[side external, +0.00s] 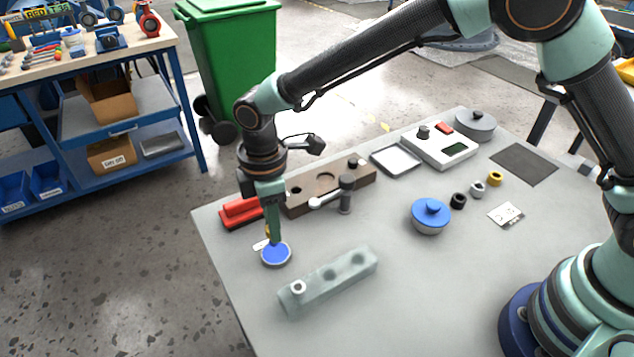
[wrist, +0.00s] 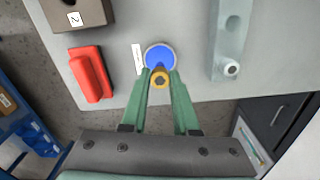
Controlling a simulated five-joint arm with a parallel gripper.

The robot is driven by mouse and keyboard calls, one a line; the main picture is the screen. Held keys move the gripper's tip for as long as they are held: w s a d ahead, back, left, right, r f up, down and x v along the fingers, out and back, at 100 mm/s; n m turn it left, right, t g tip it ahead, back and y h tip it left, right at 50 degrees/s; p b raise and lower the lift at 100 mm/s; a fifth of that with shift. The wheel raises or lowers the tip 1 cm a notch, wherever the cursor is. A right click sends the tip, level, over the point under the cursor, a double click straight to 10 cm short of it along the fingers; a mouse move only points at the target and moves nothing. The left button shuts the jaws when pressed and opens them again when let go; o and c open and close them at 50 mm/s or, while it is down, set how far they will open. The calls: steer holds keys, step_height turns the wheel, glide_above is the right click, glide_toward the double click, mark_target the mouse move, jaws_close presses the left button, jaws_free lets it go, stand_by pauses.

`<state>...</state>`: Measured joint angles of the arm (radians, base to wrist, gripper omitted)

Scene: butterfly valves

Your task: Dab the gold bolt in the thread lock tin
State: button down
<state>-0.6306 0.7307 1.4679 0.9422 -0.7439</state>
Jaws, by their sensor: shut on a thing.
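A small round tin (side external: 276,256) with a blue top surface sits near the left edge of the grey table; it also shows in the wrist view (wrist: 160,56). My gripper (side external: 272,238) points down over the tin, its green fingers shut on the gold bolt (wrist: 160,79). In the wrist view the bolt's ring-like end lies between the fingertips, at the near rim of the blue surface. In the side view the fingers mostly cover the bolt. I cannot tell whether its lower end touches the blue.
A pale green block (side external: 330,281) with holes and a white nut lies right of the tin. Behind stand a red holder (side external: 241,212) and a brown block (side external: 328,188). A blue-lidded pot (side external: 431,216) and several small rings stand further right. The table's front middle is clear.

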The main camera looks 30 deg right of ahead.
steer(key=shift+r, duration=2.05)
steer(key=shift+d, duration=0.1)
